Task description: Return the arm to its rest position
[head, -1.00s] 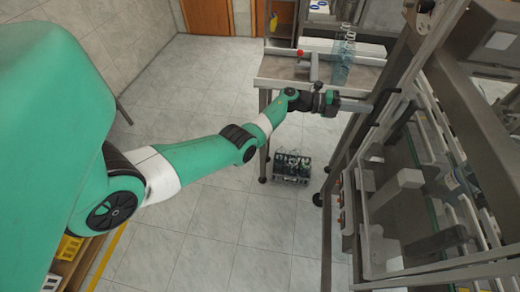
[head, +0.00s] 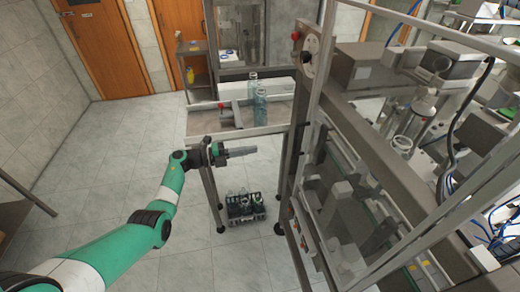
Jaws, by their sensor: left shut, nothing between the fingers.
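My left arm (head: 168,190) is green and white and reaches in from the lower left of the head view. It is stretched out in front of the small metal table. My left gripper (head: 241,152) is at its end, pointing right, with its fingers shut and nothing held. It is clear of the machine frame. My right gripper is not in view.
A metal table (head: 195,122) bears clear bottles (head: 260,104). A dark crate (head: 262,214) with several items stands on the floor below. A framed machine (head: 330,150) fills the right side. The tiled floor at left is free.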

